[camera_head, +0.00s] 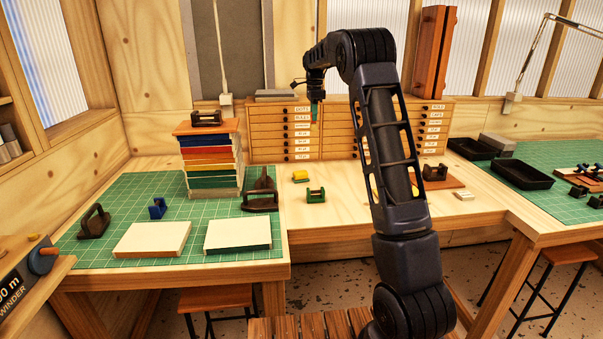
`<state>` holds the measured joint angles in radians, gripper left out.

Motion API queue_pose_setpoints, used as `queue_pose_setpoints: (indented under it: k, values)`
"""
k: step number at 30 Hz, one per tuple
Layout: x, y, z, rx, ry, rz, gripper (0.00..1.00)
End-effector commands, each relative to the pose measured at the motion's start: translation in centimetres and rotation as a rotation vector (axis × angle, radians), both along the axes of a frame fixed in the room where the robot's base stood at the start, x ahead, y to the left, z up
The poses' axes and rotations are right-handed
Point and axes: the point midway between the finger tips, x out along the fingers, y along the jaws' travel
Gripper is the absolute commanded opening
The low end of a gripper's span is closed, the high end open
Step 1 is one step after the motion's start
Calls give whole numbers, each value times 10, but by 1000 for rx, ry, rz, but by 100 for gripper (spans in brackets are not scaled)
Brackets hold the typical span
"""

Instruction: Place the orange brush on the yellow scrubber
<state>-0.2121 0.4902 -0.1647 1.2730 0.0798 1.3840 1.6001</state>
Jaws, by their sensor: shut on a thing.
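My gripper (315,99) is raised above the back of the wooden table, in front of the drawer cabinet. It is shut on a small narrow upright thing (315,113), which looks teal with some orange. I take this for the orange brush, but it is too small to be sure.
A small green dispenser (316,196) stands just in front of the yellow block. A stack of coloured books (211,165) and dark tools (261,200) are to the left on a green mat (128,200). The drawer cabinet (270,133) stands behind. My arm hides part of the table's right side.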

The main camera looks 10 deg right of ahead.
Motion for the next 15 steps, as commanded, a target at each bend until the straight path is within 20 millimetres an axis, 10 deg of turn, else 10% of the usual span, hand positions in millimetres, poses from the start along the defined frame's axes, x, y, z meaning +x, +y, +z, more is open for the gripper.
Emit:
queue_pose_setpoints:
  k: [6,15]
  values:
    - [4,47,8,-1,-1,-18,0]
    - [3,56,-27,-2,4,-23,0]
